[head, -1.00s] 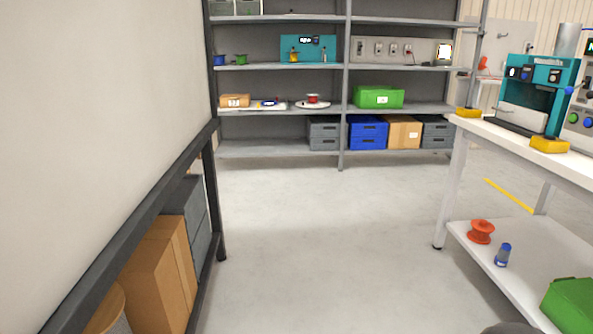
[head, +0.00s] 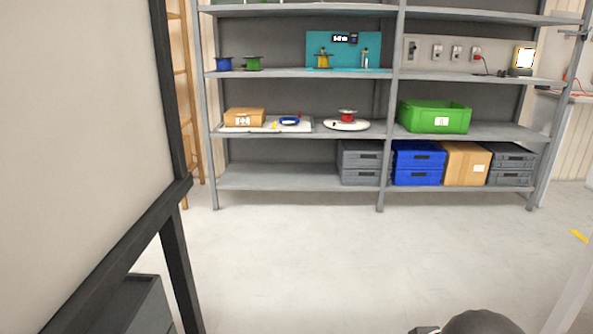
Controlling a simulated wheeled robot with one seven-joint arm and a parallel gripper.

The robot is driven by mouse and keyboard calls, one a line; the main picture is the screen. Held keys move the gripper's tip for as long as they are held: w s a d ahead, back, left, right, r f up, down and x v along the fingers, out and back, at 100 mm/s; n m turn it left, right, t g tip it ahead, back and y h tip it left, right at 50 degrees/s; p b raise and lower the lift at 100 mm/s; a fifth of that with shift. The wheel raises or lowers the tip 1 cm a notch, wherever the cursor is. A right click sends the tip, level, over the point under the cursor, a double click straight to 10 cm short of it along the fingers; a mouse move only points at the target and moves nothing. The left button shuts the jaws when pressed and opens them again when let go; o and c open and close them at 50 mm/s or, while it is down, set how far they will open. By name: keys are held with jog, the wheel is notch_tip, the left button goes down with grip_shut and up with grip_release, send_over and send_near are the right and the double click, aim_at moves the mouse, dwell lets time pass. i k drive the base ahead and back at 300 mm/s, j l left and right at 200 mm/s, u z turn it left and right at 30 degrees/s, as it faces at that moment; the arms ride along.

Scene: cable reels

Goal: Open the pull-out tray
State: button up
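A flat white tray (head: 302,128) lies on the middle shelf of the grey rack, at its left half, and looks like the pull-out tray. A cardboard box (head: 244,117) and a blue ring-shaped item (head: 289,121) rest on it. How far it is slid out, I cannot tell. A rounded dark part, probably of my arm, shows at the bottom edge. My gripper's fingers are not in view, and the tray is well ahead of me across the floor.
A round white plate with a red reel (head: 347,117) stands right of the tray, then a green crate (head: 436,117). Blue crates (head: 417,163) fill part of the lower shelf. A dark-framed panel (head: 95,120) rises close on my left. The floor (head: 300,250) ahead is clear.

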aim_at(304, 125)
jog(key=i+u, duration=0.1)
jog(key=i, duration=0.35)
jog(key=i+l+u, duration=0.15)
jog(key=i, duration=0.35)
jog(key=i+l+u, duration=0.1)
jog(key=i, duration=0.35)
jog(key=i+l+u, duration=0.15)
jog(key=i, duration=0.3)
jog(key=i+u, duration=0.1)
jog(key=i, duration=1.7)
